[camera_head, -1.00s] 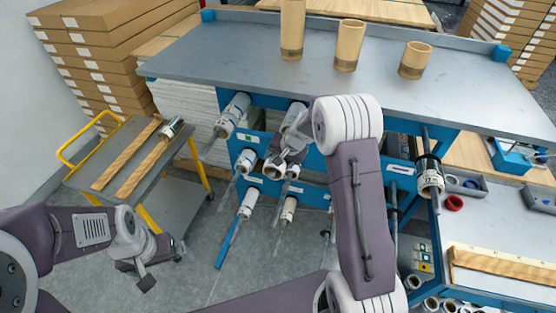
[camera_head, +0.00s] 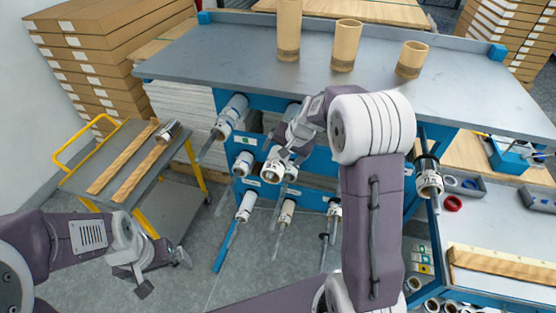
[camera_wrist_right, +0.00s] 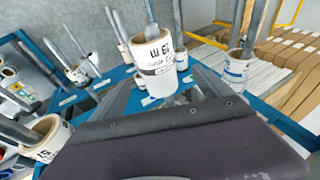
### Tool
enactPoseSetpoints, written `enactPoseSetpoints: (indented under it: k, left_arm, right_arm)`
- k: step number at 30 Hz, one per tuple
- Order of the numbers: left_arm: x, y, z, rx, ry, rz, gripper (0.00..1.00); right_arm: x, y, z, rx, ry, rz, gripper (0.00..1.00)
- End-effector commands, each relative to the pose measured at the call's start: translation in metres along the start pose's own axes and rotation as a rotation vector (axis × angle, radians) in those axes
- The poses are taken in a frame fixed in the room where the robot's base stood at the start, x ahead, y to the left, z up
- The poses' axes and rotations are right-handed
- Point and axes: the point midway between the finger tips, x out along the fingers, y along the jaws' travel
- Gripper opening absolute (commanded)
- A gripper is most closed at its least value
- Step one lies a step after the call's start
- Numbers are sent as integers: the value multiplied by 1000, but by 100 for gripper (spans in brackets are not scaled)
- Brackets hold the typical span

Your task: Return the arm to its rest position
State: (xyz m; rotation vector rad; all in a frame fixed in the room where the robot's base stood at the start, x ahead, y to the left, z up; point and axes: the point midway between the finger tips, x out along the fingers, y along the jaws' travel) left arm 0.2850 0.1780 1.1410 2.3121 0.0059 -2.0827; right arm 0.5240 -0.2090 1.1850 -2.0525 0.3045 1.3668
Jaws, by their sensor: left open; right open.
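My right arm reaches up from the bottom of the head view and bends over toward the blue roll rack (camera_head: 225,100). My right gripper (camera_head: 284,153) is open beside a white roll (camera_head: 271,173) on a rack spindle. In the right wrist view a white roll with black lettering (camera_wrist_right: 155,65) stands on its spindle close ahead; I cannot tell whether the gripper touches it. My left gripper (camera_head: 162,270) is open and empty over the floor at lower left, beside the cart (camera_head: 120,200).
Several other rolls hang on the rack, including one at upper left (camera_head: 230,112) and one at right (camera_head: 428,180). Three brown cores (camera_head: 345,45) stand on the grey table (camera_head: 230,55). A side bench (camera_head: 500,225) stands at right. Boxes (camera_head: 105,45) are stacked at left.

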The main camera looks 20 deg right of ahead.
Motion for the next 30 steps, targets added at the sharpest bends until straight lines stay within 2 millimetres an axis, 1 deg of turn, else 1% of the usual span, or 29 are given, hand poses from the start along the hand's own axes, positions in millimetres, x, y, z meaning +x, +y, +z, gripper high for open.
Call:
enactPoseSetpoints:
  k: [3,6,14,16,17,18,19,20,21,23,24,26,27,30]
  left_arm:
    - [3,0,0,0,0,0,100]
    - [4,0,0,0,0,0,100]
    - [3,0,0,0,0,0,100]
    - [10,0,1,0,0,0,100]
    - [16,0,2,0,0,0,100]
    - [28,0,3,0,0,0,100]
    - [40,-1,4,0,0,0,100]
    - [52,-1,5,0,0,0,100]
    - [64,-1,7,0,0,0,100]
    - [77,-2,8,0,-1,0,100]
    - [84,-2,9,0,-1,0,100]
    - [92,-2,10,0,0,0,100]
    - [95,-2,10,0,0,0,100]
    - [94,-2,10,0,0,0,100]
  right_arm:
    - [-12,0,0,-1,1,-1,89]
    - [-18,0,0,-1,-1,0,89]
    - [-18,0,0,-1,-1,1,89]
    - [-13,0,4,-8,-3,-2,89]
    - [-10,-3,6,-17,1,-8,89]
    - [-6,-9,11,-37,11,-23,89]
    - [-1,-10,23,-57,7,-29,89]
    - [6,-6,42,-86,-8,-22,89]
    - [12,5,68,-132,-33,0,89]
    - [20,28,107,-213,-74,43,89]
    - [24,45,130,-272,-100,75,89]
    - [28,72,162,-357,-142,122,89]
    - [29,90,181,-411,-170,150,89]
    - [25,127,214,-519,-235,212,89]
